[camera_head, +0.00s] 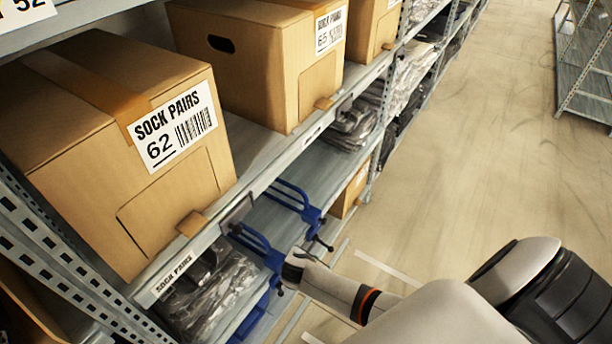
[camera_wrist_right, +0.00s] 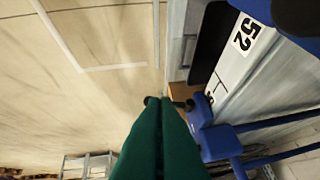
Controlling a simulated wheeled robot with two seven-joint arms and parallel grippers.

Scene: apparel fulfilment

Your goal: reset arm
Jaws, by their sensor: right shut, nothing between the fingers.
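My right arm comes in from the lower right in the head view, and its wrist end is beside the lower shelf level. In the right wrist view the two green fingers of my right gripper (camera_wrist_right: 166,103) are shut together with nothing between them. Blue frames (camera_head: 258,243) are on the lower shelf next to my wrist in the head view. Blue parts also show at the right in the right wrist view (camera_wrist_right: 218,140). I cannot tell whether the gripper touches them. My left gripper is not in view.
A shelf holds cardboard boxes, including one labelled sock pairs 62 (camera_head: 75,150) and another (camera_head: 265,60) behind it. Bagged dark garments (camera_head: 205,290) lie on the level below. The floor aisle (camera_head: 460,150) is open to the right, with another rack (camera_head: 590,60) at far right.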

